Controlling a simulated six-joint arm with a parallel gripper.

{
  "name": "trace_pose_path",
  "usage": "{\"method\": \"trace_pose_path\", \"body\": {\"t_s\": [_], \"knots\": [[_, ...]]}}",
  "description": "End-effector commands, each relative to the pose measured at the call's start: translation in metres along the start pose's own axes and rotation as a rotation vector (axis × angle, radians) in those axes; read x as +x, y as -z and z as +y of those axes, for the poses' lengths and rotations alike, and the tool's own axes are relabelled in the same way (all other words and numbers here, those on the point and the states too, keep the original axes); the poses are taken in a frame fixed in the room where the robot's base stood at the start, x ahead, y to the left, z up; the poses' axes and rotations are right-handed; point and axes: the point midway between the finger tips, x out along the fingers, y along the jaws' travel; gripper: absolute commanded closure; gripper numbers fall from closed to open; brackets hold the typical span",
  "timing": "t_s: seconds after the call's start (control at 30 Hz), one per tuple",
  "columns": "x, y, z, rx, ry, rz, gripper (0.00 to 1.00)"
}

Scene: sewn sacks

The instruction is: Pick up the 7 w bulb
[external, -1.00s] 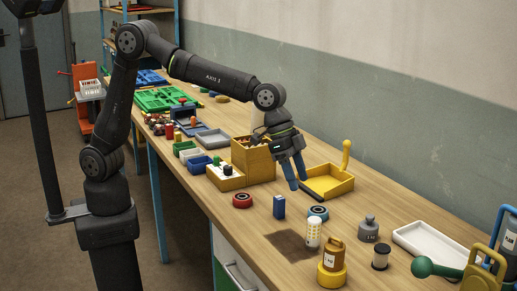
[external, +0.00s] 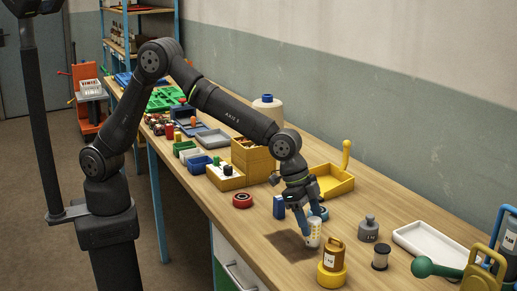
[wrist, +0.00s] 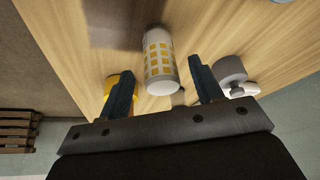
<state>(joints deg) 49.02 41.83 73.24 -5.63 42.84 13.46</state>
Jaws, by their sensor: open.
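The bulb (external: 314,236) is a white upright cylinder with rows of yellow squares, standing on the bench by a dark brown patch. Its wattage label cannot be read. It also shows in the wrist view (wrist: 158,62), upper middle. My gripper (external: 311,224) is open and low over the bulb, its blue fingers on either side of the bulb's upper part in the external view. In the wrist view the bulb lies between the two fingers (wrist: 160,72), with a visible gap to each. Part of the bulb is hidden behind a finger in the external view.
An amber container on a yellow base (external: 331,264) stands close in front. A grey weight (external: 368,230) and a dark-lidded jar (external: 380,258) stand to the right. The brown patch (external: 285,246) is bare.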

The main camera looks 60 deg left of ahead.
Motion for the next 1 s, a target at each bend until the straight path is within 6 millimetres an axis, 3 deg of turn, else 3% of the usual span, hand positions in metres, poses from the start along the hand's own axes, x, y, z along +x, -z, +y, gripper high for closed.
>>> {"method": "trace_pose_path", "body": {"t_s": [0.33, 0.6, 0.83, 0.87, 1.0], "knots": [[0.045, -0.002, -0.001, 0.0, -0.001, -0.003, 0.4], [0.05, -0.002, -0.001, 0.0, 0.0, 0.0, 0.4], [0.049, -0.002, -0.001, 0.0, 0.0, -0.001, 0.86], [0.049, -0.002, -0.001, 0.0, 0.0, -0.001, 0.89], [0.049, -0.002, -0.001, 0.0, 0.0, 0.0, 0.89]]}}
